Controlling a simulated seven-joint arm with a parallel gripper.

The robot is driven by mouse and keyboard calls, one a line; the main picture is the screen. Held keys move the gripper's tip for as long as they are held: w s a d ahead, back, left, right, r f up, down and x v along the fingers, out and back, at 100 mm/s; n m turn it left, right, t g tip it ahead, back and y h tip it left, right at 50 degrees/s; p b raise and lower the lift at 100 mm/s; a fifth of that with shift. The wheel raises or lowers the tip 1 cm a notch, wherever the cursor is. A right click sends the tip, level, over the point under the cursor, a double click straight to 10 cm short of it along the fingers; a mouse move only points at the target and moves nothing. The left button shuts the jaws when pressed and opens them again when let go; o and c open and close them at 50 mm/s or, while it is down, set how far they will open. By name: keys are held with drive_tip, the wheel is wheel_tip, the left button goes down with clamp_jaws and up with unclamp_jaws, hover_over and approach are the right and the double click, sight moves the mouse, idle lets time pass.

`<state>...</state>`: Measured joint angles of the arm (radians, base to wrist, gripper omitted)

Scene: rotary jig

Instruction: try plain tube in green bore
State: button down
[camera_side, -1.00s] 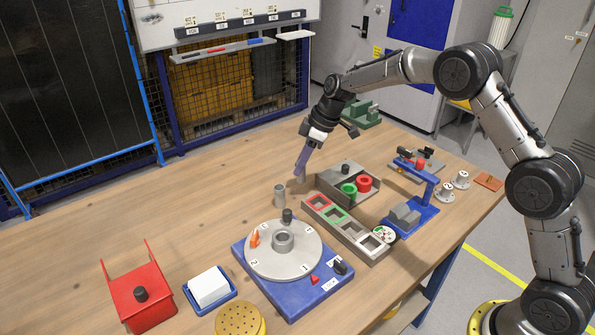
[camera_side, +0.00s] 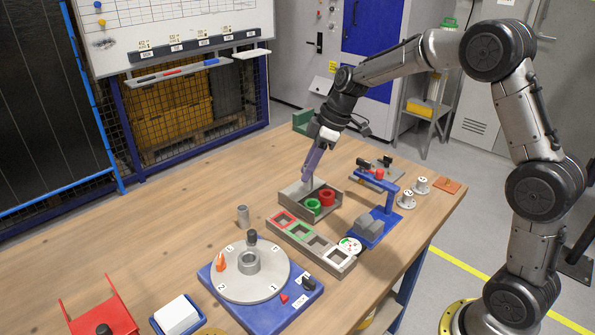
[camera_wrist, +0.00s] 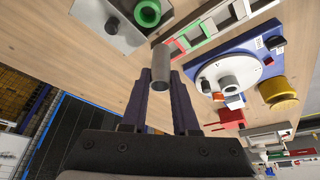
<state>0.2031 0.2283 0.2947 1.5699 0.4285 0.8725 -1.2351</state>
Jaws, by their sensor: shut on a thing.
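My gripper (camera_side: 308,178) is shut on a grey plain tube (camera_wrist: 160,70), which shows between its fingers in the wrist view. In the side view the gripper points down over the back left part of a grey block (camera_side: 291,207); the held tube is hardly visible there. The green bore (camera_side: 313,206) is a green ring on that block, in front of and slightly right of the gripper. It also shows at the top of the wrist view (camera_wrist: 147,13), apart from the tube. A red ring (camera_side: 327,198) sits beside it.
Another grey cylinder (camera_side: 243,215) stands on the table. A rail of coloured square frames (camera_side: 299,231) lies in front of the block. A round dial (camera_side: 270,272) on a blue base is nearer. A blue stand (camera_side: 390,200) rises to the right. The table's back left is clear.

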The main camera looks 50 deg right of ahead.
drive_tip(key=shift+w+d+f, duration=0.15)
drive_tip(key=shift+d+f, duration=0.35)
drive_tip(key=shift+f, duration=0.6)
drive_tip(key=shift+w+d+f, duration=0.15)
drive_tip(key=shift+d+f, duration=0.3)
drive_tip(key=shift+f, duration=0.6)
drive_tip(key=shift+w+d+f, duration=0.15)
drive_tip(key=shift+d+f, duration=0.35)
drive_tip(key=shift+f, duration=0.6)
